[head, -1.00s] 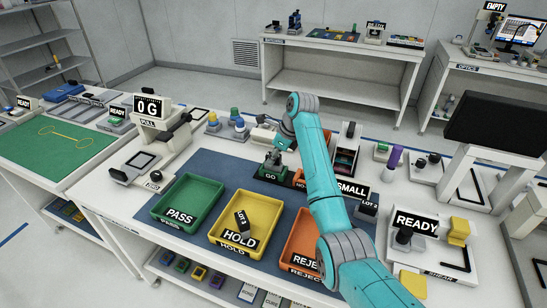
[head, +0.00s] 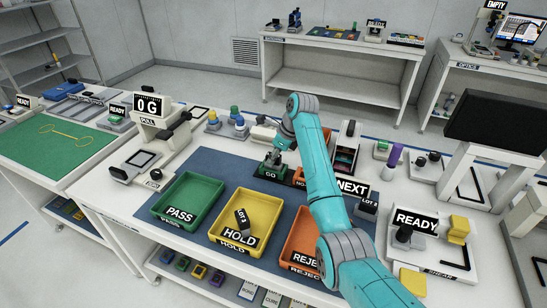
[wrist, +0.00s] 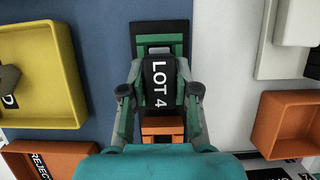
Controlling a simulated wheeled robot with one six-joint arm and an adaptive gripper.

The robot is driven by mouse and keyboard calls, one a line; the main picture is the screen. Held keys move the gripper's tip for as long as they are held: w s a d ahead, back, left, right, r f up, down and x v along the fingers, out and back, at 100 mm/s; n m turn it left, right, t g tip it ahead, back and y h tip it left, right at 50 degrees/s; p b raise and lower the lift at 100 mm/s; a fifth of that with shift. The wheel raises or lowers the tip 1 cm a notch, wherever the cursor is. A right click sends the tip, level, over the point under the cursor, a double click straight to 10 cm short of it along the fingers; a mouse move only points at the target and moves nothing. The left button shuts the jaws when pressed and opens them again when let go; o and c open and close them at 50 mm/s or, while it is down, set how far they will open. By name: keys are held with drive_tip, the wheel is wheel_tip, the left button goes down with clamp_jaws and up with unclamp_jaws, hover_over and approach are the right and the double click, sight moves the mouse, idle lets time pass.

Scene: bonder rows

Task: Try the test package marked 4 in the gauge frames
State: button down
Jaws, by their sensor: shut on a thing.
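The test package marked LOT 4 (wrist: 160,82) is a dark block between the fingers of my gripper (wrist: 160,95) in the wrist view. My gripper is shut on it. The package is over or in the green GO gauge frame (wrist: 178,38); I cannot tell how deep it sits. The orange gauge frame (wrist: 162,127) is beside the green one. In the head view my gripper (head: 273,160) is at the green GO frame (head: 268,173), and my arm partly hides the orange frame (head: 298,178). A sign by the gauges reads NEXT (head: 353,188).
Green PASS (head: 187,198), yellow HOLD (head: 258,208) and orange REJECT (head: 300,245) trays lie in front on the blue mat. The LOT 3 package (head: 242,220) is in HOLD. A LOT 2 package (head: 367,208) stands right of my arm. PASS looks empty.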

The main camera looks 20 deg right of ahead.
drive_tip(key=shift+r, duration=0.1)
drive_tip(key=shift+r, duration=3)
